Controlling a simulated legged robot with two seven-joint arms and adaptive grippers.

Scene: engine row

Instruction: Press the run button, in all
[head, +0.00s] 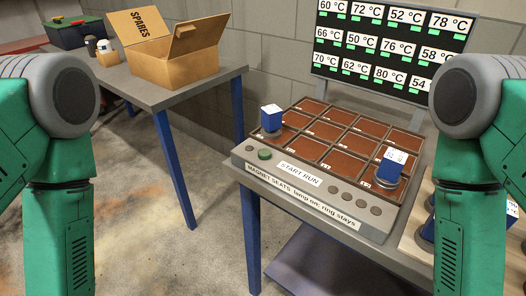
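A green round button (264,154) sits on the sloped grey front of a console (310,205), left of a label reading START RUN (300,173). Several dark round knobs or lamps lie in a row to the right of that label. Which control is the run button is not spelled out beyond this label. My two green arms show at the picture's sides; neither gripper is in view.
A display board (392,45) of temperatures stands behind the console. A light wooden tray or board (412,238) with blue items is at the right, partly hidden by my arm. A grey table (160,92) at left holds an open SPARES box (175,62).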

